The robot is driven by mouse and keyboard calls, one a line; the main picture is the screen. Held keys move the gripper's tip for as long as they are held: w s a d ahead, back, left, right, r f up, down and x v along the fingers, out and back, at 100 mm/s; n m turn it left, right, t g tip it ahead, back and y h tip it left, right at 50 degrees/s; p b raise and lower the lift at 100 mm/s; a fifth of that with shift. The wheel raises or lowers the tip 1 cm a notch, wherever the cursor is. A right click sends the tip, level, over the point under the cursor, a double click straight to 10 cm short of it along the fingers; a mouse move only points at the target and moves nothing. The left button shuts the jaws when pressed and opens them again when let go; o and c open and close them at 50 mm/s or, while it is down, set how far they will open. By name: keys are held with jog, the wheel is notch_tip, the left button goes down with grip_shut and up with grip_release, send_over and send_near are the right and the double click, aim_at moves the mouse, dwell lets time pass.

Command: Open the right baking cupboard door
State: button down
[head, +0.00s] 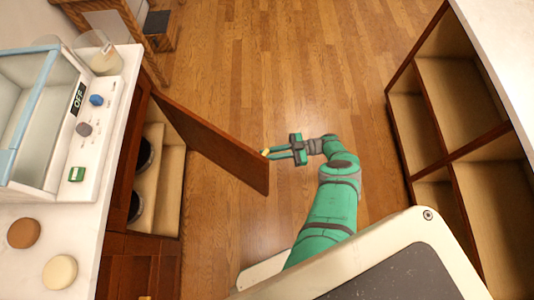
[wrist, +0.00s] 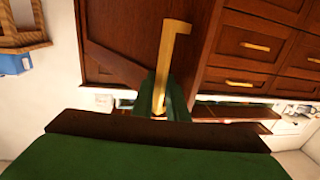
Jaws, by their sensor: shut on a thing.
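The right baking cupboard door (head: 215,145) is a brown wooden panel. In the head view it stands swung out wide from the cupboard (head: 165,180) on the left, so the pale shelves inside show. My gripper (head: 268,153) is at the outer face of the door, near its free edge. In the wrist view the long yellow door handle (wrist: 175,45) runs between the green fingers of my gripper (wrist: 165,105), which are shut on it. The fingers hide part of the handle.
Dark round items (head: 143,155) stand on the cupboard shelves. The counter (head: 70,225) above holds an appliance (head: 30,110) with knobs and two round discs. An open shelf unit (head: 450,100) stands on the right. Bare wooden floor (head: 270,60) lies between.

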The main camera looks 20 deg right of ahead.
jog(key=c, duration=1.8)
grip_release()
jog(key=shift+w+a+r, duration=0.15)
jog(key=shift+w+a, duration=0.15)
jog(key=shift+w, duration=0.05)
jog(key=shift+o, duration=0.2)
jog(key=shift+s+d, duration=0.1)
jog(key=shift+d, duration=0.05)
jog(key=shift+s+d, duration=0.1)
jog(key=shift+d, duration=0.05)
